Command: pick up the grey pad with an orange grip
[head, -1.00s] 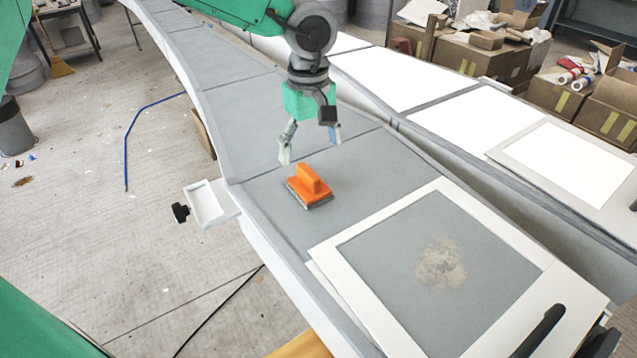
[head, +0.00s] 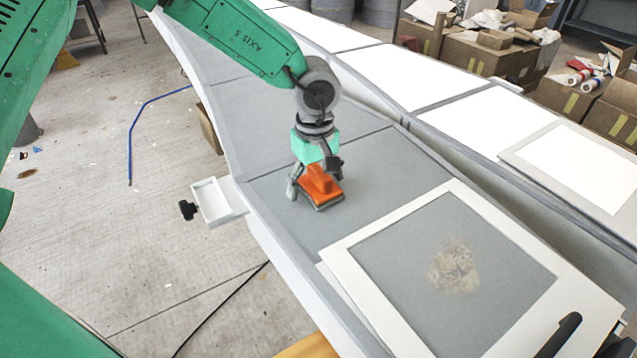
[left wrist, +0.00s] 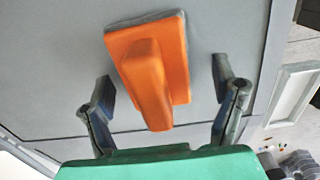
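The grey pad with an orange grip (head: 321,187) lies on the grey mould surface (head: 262,117), its orange block upward and a thin grey layer beneath. My left gripper (head: 315,184) is down at the pad, with one finger showing at its left side. In the left wrist view the pad (left wrist: 151,70) sits between the two spread fingers of the gripper (left wrist: 165,105), with a gap on each side. The gripper is open and does not hold it. My right gripper is not in view.
A white frame (head: 345,258) around a grey panel with a sandy patch (head: 453,268) lies just in front of the pad. A small white tray (head: 211,201) with a black knob sticks out from the mould's left edge. Cardboard boxes (head: 485,58) stand at the back right.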

